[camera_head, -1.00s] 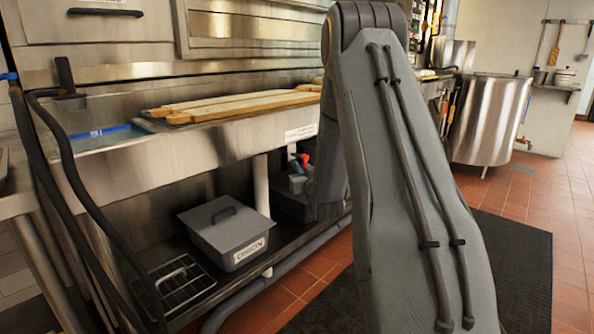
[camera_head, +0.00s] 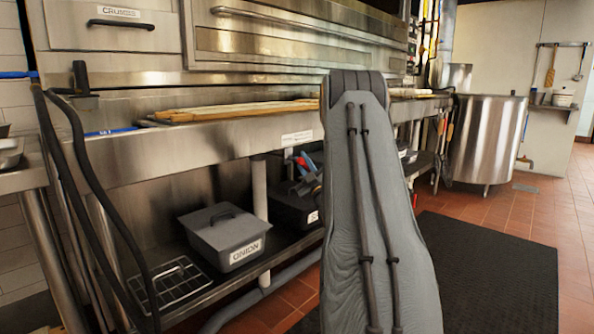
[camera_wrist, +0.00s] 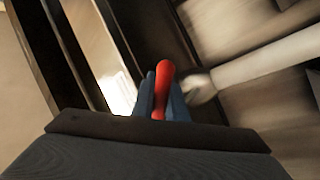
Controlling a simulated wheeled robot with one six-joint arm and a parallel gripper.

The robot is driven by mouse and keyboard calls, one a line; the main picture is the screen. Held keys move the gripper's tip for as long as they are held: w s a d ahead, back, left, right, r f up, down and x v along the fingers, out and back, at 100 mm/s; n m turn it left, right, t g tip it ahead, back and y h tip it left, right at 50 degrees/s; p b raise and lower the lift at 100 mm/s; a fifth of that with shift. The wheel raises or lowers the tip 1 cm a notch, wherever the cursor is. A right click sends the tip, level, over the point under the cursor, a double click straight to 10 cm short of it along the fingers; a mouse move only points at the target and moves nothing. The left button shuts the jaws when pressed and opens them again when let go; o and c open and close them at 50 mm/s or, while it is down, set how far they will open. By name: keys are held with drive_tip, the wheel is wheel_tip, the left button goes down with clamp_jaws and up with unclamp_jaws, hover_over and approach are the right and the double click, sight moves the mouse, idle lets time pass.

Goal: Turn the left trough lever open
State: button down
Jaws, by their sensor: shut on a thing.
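The red lever (camera_wrist: 163,72) stands upright in the middle of the wrist view. My gripper (camera_wrist: 161,92) is shut on it, with a blue finger on each side. In the head view, a small red part of the lever (camera_head: 303,161) shows under the front edge of the steel trough (camera_head: 215,150), beside my gripper's blue fingers (camera_head: 314,160). My arm's large grey link hides much of the area right of it. The lever's valve body and its exact turn angle cannot be made out.
A pale vertical pipe (camera_head: 260,190) stands left of the lever; a pale pipe (camera_wrist: 265,58) also crosses the wrist view's right side. A lidded ONION bin (camera_head: 222,240) and a wire rack (camera_head: 172,285) are on the lower shelf. Long boards (camera_head: 230,112) lie on the trough.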

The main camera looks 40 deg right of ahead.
drive_tip(key=shift+d+r+n+t+y+b, duration=0.1)
drive_tip(key=shift+r+n+t+y+b, duration=0.25)
drive_tip(key=shift+n, duration=0.45)
drive_tip(key=shift+d+r+n+t+y+b, duration=0.15)
drive_tip(key=shift+n+t+y, duration=0.25)
drive_tip(key=shift+n, duration=0.4)
drive_tip(key=shift+a+n+y, duration=0.15)
drive_tip(key=shift+n+y, duration=0.1)
drive_tip(key=shift+n, duration=0.05)
drive_tip(key=c, duration=1.7)
unclamp_jaws()
drive_tip(key=shift+c, duration=0.2)
